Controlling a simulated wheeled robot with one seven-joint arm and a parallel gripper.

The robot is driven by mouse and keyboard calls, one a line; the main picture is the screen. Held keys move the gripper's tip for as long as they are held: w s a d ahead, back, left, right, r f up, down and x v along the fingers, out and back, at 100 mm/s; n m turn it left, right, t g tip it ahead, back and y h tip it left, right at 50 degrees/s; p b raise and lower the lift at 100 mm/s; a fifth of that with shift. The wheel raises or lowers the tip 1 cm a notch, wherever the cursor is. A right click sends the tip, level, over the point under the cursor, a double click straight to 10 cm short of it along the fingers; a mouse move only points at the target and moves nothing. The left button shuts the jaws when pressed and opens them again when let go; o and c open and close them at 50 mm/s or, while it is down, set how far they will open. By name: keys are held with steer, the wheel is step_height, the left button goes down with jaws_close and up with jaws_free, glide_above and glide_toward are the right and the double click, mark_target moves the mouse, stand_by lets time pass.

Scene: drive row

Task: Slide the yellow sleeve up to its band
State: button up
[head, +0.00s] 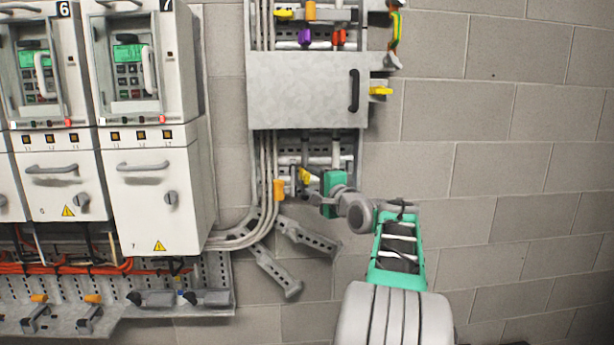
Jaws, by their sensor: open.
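A yellow-orange sleeve (278,190) sits upright around one of the pale vertical cables (267,150), below the grey cover box. I cannot make out a separate band on the cable above it. My gripper (308,198) is to the right of the sleeve, a short gap away, with its fingers toward the left. It is open and appears empty. A smaller yellow part (305,175) is just above my fingers; I cannot tell what it is mounted on.
A grey cover box (300,90) with a black handle juts out above my gripper. A yellow lever (380,91) sticks out at its right. Drive cabinets (158,195) stand at the left. Angled perforated trays (275,272) lie below. The brick wall at right is clear.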

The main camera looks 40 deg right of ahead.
mark_target(307, 184)
steer(key=x, duration=0.3)
steer(key=shift+w+p, duration=0.15)
steer(key=shift+p, duration=0.2)
steer(key=shift+c, duration=0.3)
jaws_close()
stand_by(0.7)
